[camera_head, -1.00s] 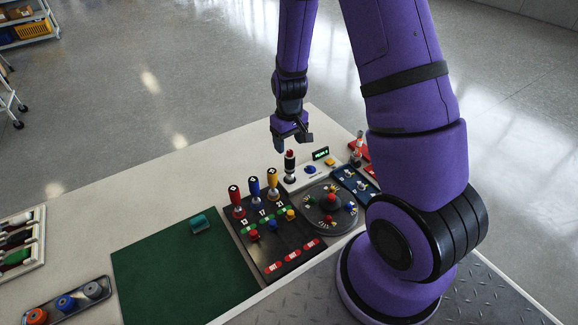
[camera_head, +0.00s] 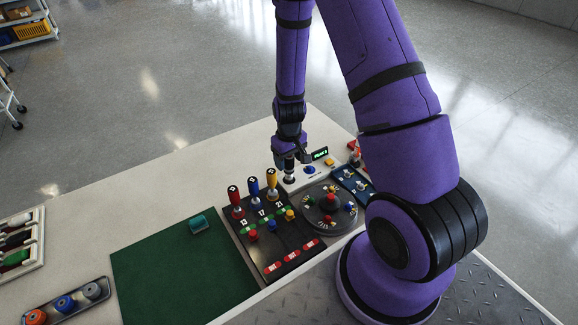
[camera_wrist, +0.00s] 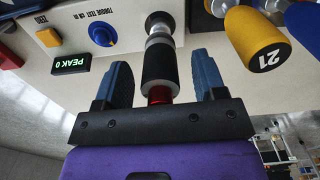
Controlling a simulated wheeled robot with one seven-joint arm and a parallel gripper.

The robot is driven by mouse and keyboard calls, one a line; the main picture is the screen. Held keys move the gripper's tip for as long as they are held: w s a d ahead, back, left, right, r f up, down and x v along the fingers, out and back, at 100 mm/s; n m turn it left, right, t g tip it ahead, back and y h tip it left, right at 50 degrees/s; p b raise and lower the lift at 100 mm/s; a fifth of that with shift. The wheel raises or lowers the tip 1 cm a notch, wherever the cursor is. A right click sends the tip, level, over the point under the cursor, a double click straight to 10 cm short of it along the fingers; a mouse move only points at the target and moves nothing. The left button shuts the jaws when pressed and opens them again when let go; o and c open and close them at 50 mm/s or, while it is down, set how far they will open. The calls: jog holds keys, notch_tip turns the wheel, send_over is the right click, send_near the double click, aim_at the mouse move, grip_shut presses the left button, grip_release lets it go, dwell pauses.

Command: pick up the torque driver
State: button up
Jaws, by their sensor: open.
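The torque driver, with a black grip, a silver collar and a red end, stands on the white torque test unit (camera_head: 318,172) in the head view (camera_head: 289,174). In the wrist view the driver (camera_wrist: 160,62) lies between the two blue fingers of my gripper (camera_wrist: 163,78). My gripper also shows in the head view (camera_head: 291,157), right over the driver and hiding its top. The fingers are open, with a gap on each side of the grip. The driver's red end is close to the palm.
Red, blue and yellow handled tools (camera_head: 254,187) stand in a dark rack left of the test unit; the yellow handle (camera_wrist: 252,38) is near my fingers. A round dial plate (camera_head: 329,224), a blue tray (camera_head: 352,184) and a green mat (camera_head: 180,265) share the bench.

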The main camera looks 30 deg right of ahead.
jog(key=c, duration=1)
jog(key=shift+r, duration=0.15)
